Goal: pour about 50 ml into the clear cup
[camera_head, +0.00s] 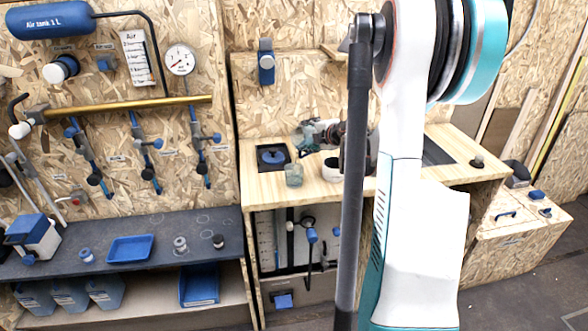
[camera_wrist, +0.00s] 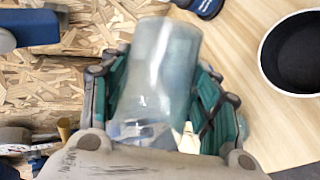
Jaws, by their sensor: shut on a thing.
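My gripper (camera_head: 318,133) is above the wooden counter in the head view, shut on a clear vessel (camera_head: 302,139). In the wrist view the vessel (camera_wrist: 165,70) lies between the green-padded fingers (camera_wrist: 155,105), looking bluish and see-through. It appears tilted; I cannot tell how much liquid it holds. The two are apart. I see no stream between them.
A white bowl with a dark inside (camera_head: 331,169) stands right of the cup; it also shows in the wrist view (camera_wrist: 262,52). A black square plate with a blue disc (camera_head: 272,157) lies behind the cup. My arm hides part of the counter (camera_head: 262,187).

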